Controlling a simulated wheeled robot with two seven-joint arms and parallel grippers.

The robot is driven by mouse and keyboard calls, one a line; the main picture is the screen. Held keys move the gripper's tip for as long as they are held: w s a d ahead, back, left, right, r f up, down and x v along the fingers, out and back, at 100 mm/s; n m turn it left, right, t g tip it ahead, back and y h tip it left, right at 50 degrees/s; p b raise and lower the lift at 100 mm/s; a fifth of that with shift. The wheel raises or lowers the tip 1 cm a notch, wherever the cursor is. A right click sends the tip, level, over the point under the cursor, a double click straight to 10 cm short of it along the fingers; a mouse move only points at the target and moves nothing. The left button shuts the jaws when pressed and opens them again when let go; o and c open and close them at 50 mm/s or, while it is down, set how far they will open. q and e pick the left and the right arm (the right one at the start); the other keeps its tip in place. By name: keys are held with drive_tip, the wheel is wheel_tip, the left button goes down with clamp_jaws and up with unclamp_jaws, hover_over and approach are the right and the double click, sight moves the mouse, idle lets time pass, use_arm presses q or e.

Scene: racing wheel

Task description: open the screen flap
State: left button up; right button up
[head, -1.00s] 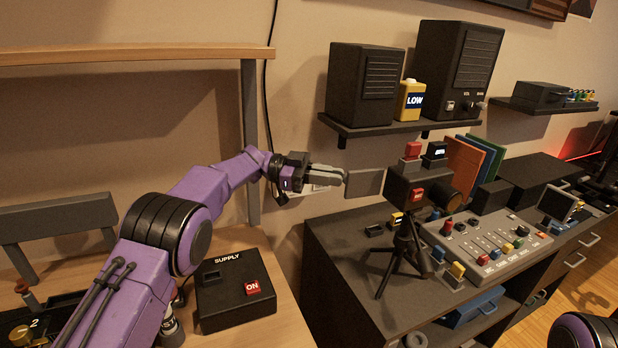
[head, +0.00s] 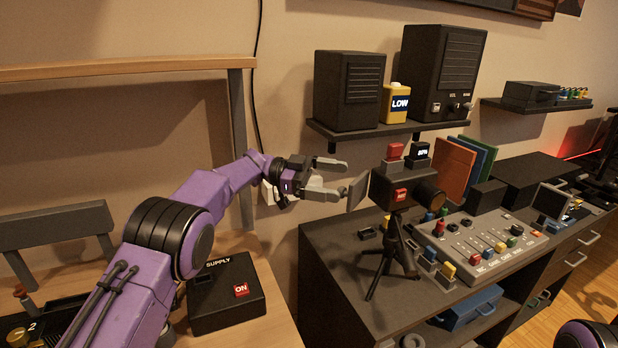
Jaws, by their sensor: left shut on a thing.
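The small dark camera (head: 382,186) with a round lens stands on a tripod (head: 392,262) on the dark cabinet. Its grey screen flap (head: 358,190) sticks out from its left side, at an angle to the body. My left gripper (head: 343,180) is to the left of the camera, with its fingertips at the flap's outer edge. Its two grey fingers show spaced apart, the lower one closest to the flap. It is shut on the flap, though the exact contact is hard to see. My right gripper is out of view.
A control panel (head: 490,240) with coloured knobs lies right of the tripod. A shelf (head: 380,130) with speakers and a yellow LOW can (head: 396,103) hangs above. A SUPPLY box (head: 222,295) sits on the wooden desk below my left arm.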

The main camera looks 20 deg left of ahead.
use_arm(q)
drive_tip(key=shift+d+r, duration=0.1)
drive_tip(key=shift+r, duration=0.1)
drive_tip(key=a, duration=0.2)
drive_tip(key=a+b, duration=0.1)
drive_tip(key=a, duration=0.1)
drive_tip(key=w+a+f+b, duration=0.1)
drive_tip(key=a, duration=0.1)
drive_tip(key=shift+a+f, duration=0.1)
drive_tip(key=shift+a, duration=0.15)
drive_tip(key=c, duration=0.4)
drive_tip(key=a, duration=0.1)
drive_tip(key=s+a, duration=0.1)
drive_tip(key=a+r, duration=0.1)
drive_tip(key=a, duration=0.1)
drive_tip(key=shift+s+b, duration=0.2)
drive_tip(key=shift+b, duration=0.15)
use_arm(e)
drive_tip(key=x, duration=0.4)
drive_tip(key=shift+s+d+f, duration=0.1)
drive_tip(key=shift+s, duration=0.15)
use_arm(q)
drive_tip(key=shift+s, duration=0.1)
